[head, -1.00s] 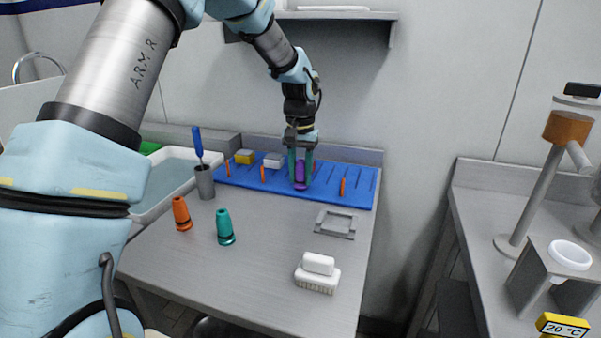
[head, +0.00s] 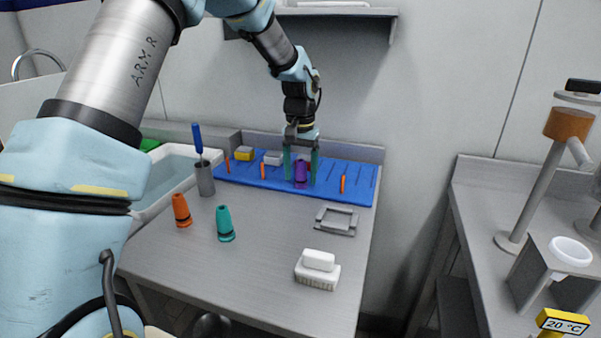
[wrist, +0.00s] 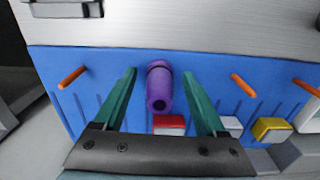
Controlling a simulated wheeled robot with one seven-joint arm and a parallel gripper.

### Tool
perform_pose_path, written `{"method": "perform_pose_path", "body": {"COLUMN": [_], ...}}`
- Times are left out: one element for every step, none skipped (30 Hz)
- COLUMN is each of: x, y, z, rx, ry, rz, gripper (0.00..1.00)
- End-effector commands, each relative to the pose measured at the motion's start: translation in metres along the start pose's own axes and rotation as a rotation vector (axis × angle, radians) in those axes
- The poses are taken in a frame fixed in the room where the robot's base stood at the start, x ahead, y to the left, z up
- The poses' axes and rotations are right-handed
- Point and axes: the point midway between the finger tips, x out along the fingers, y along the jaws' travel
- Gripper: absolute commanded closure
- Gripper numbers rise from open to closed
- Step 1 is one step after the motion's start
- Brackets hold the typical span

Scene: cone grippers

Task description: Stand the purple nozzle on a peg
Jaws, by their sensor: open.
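The purple nozzle (head: 301,174) stands upright on the blue peg mat (head: 345,195), wide end down, in the place between two bare orange pegs. In the wrist view the nozzle (wrist: 159,88) shows its narrow open end towards the camera. Any peg under it is hidden. My gripper (head: 301,180) is open around the nozzle, with one green finger on each side. In the wrist view the gripper (wrist: 162,75) has a clear gap between each finger and the nozzle. Bare orange pegs (head: 342,184) stand to its right and left (head: 263,171).
An orange nozzle (head: 181,211) and a teal nozzle (head: 225,224) stand on the grey table. A white brush (head: 318,270) and a grey frame (head: 336,221) lie in front of the mat. Yellow, white and red blocks (wrist: 168,124) sit at the mat's back edge.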

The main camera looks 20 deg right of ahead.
Motion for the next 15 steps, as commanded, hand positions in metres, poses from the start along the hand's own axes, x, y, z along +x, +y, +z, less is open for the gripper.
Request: {"method": "perform_pose_path", "body": {"x": [0.0,0.0,-0.001,-0.002,-0.003,-0.006,-0.01,-0.014,-0.02,-0.025,-0.031,-0.039,-0.045,-0.052,-0.06], "y": [0.0,0.0,0.0,0.0,0.0,0.0,0.0,0.0,0.0,0.0,0.0,0.0,0.0,0.0,0.0], "z": [0.0,0.0,0.0,0.0,0.0,-0.001,-0.001,-0.001,-0.001,-0.001,-0.001,-0.001,-0.001,-0.001,-0.001], "rx": [0.0,0.0,0.0,0.0,0.0,-0.001,-0.001,-0.001,0.0,0.0,0.001,0.001,0.0,0.0,-0.001], "ry": [0.0,0.0,0.0,0.001,0.001,0.003,0.004,0.005,0.005,0.005,0.005,0.006,0.006,0.006,0.006], "rz": [0.0,0.0,0.0,0.0,0.0,0.0,0.0,-0.001,-0.001,-0.001,-0.001,-0.001,-0.001,0.0,0.0], "gripper": [0.27,0.27,0.27,0.27,0.27,0.27,0.27,0.27,0.27,0.27,0.27,0.27,0.27,0.27,0.27]}}
